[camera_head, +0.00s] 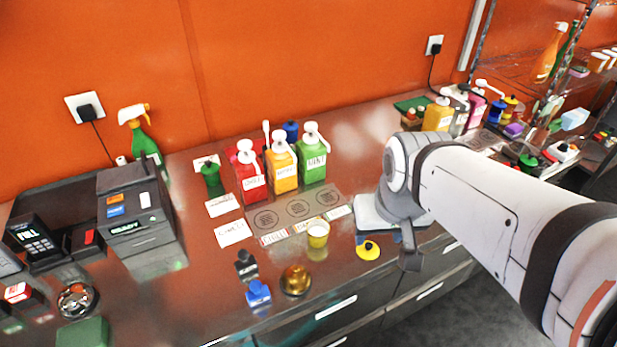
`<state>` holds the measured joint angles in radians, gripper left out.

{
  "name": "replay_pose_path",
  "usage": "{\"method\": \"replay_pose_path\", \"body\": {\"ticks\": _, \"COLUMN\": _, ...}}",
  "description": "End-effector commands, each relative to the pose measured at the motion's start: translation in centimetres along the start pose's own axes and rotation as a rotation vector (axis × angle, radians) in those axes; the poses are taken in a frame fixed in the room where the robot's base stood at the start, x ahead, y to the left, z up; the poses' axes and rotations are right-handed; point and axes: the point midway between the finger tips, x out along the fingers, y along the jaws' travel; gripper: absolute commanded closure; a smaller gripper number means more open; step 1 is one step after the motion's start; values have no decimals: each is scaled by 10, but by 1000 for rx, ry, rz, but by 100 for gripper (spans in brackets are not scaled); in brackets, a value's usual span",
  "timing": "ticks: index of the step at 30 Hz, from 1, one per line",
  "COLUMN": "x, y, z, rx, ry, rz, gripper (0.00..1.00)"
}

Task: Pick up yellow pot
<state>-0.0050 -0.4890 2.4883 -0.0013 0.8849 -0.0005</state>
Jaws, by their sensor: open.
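A small yellow pot (318,233), round and open at the top with pale contents, stands upright on the steel counter in front of the sauce bottles. A yellow lid-like piece (368,249) with a dark knob lies to its right, nearer my arm. My gripper (409,260) hangs down at the counter's front edge, to the right of both yellow things and apart from the pot. It is open, and I see nothing held in it. My own wrist hides part of the gripper and the counter behind it.
Red, yellow and green pump bottles (283,165) stand behind the pot. A brass bowl (295,280) and a blue-based stamp-like item (258,293) sit to its front left. A dark printer (134,208) stands at left. Bare counter lies between the pot and brass bowl.

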Motion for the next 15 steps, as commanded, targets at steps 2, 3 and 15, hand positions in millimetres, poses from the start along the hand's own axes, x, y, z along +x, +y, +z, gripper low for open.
{"method": "replay_pose_path", "body": {"ticks": 2, "x": 5, "y": 0, "z": -14, "rx": -9, "ry": -17, "rz": -3, "gripper": 42}}
{"method": "replay_pose_path", "body": {"ticks": 3, "x": 10, "y": -2, "z": -22, "rx": -18, "ry": -25, "rz": -5, "gripper": 38}}
{"method": "replay_pose_path", "body": {"ticks": 15, "x": 99, "y": -60, "z": -105, "rx": -141, "ry": -111, "rz": -30, "gripper": 24}}
